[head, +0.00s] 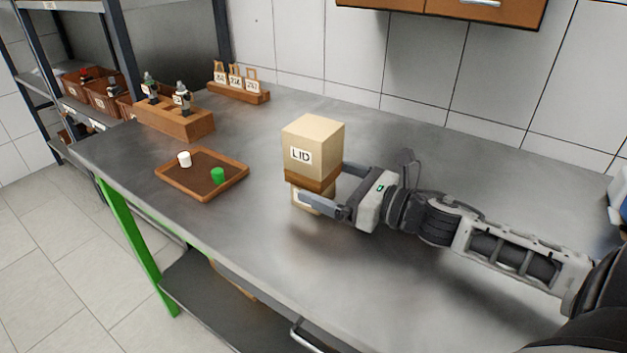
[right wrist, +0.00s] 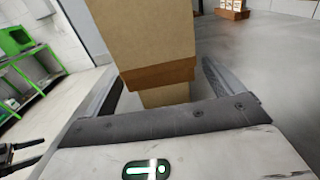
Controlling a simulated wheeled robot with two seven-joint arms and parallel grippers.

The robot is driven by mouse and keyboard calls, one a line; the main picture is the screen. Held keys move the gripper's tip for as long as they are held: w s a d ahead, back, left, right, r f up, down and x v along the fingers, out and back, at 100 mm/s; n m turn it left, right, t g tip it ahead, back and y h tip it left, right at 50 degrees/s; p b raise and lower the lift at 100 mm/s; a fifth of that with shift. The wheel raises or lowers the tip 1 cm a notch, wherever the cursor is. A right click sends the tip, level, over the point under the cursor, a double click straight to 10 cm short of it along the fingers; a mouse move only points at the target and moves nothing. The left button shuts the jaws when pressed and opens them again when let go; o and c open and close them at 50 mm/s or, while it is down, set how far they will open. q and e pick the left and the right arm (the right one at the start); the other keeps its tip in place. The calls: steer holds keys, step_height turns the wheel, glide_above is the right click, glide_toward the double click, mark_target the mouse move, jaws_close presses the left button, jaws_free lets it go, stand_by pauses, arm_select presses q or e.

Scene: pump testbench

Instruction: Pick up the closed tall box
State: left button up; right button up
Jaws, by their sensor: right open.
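The closed tall box (head: 318,147) stands upright on the metal table, tan with a brown band and a "LID" label on its upper part. In the right wrist view the box (right wrist: 150,45) rises between the two fingers. My right gripper (head: 314,188) is open, with one finger on each side of the box near the band. In the right wrist view (right wrist: 160,85) a gap shows on the right side of the box; contact on the left side is hard to tell. The lower part of the box is partly hidden by the near finger.
A brown tray (head: 240,183) with a white piece (head: 184,159) and a green piece (head: 218,175) lies left of the box. A wooden block with dark fittings (head: 175,118) and a rack of tags (head: 240,92) stand farther back. The table (head: 420,140) behind the arm is clear.

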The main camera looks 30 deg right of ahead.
steer(key=shift+x, duration=1.8)
steer(key=shift+f, duration=0.2)
steer(key=c, duration=1.3)
steer(key=shift+r, duration=0.1)
steer(key=shift+c, duration=0.2)
steer(key=shift+r, duration=0.1)
